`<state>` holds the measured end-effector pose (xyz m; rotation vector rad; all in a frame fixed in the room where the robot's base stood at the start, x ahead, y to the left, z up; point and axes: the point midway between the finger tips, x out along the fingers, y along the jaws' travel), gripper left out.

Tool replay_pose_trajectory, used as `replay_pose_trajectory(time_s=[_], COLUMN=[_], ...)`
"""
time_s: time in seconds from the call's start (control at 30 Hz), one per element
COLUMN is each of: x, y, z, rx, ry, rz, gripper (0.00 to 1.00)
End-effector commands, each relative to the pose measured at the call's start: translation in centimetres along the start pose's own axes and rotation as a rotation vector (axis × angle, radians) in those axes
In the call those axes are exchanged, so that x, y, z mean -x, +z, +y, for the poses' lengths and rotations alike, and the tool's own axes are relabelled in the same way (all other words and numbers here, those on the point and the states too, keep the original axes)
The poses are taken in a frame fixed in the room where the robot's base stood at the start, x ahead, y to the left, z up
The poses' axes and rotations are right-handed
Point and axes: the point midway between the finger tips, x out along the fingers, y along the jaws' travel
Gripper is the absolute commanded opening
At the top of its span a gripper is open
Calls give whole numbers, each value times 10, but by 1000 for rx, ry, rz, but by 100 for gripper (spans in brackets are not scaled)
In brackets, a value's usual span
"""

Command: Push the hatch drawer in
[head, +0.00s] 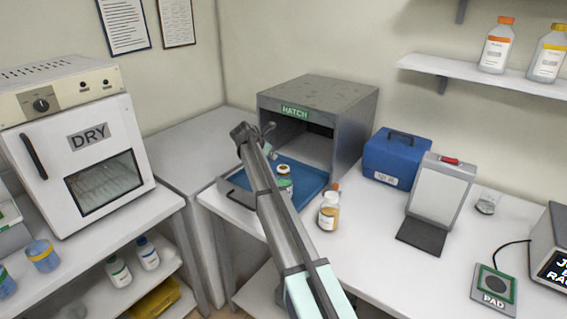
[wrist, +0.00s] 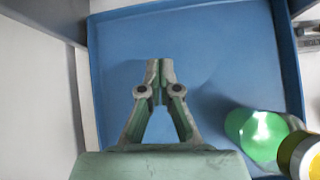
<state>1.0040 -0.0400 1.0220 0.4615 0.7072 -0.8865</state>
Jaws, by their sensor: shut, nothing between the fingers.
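The grey hatch box (head: 352,115), labelled HATCH, stands on the white bench with its front open. Its blue drawer (head: 310,178) is pulled out in front. In the wrist view the blue drawer floor and rim (wrist: 215,60) fill most of the picture, and the green bottle (wrist: 258,135) is at the lower right. My gripper (wrist: 160,66) is shut and empty, above the drawer. In the head view my gripper (head: 268,129) is small, near the hatch's left front edge.
An amber bottle (head: 329,212) stands on the bench just right of the drawer. A blue case (head: 395,160) and a white panel stand (head: 438,190) are farther right. A DRY oven (head: 85,150) is at left.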

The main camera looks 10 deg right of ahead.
Motion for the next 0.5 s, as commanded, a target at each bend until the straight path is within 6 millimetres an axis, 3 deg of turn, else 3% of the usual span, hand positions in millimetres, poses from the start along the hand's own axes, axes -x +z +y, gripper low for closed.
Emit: replay_pose_trajectory(time_s=[0.27, 0.5], x=[-12, -47], y=[2, 4], z=[6, 8], rx=[125, 122], ry=[7, 5], rz=[-24, -23], gripper=[0, 0])
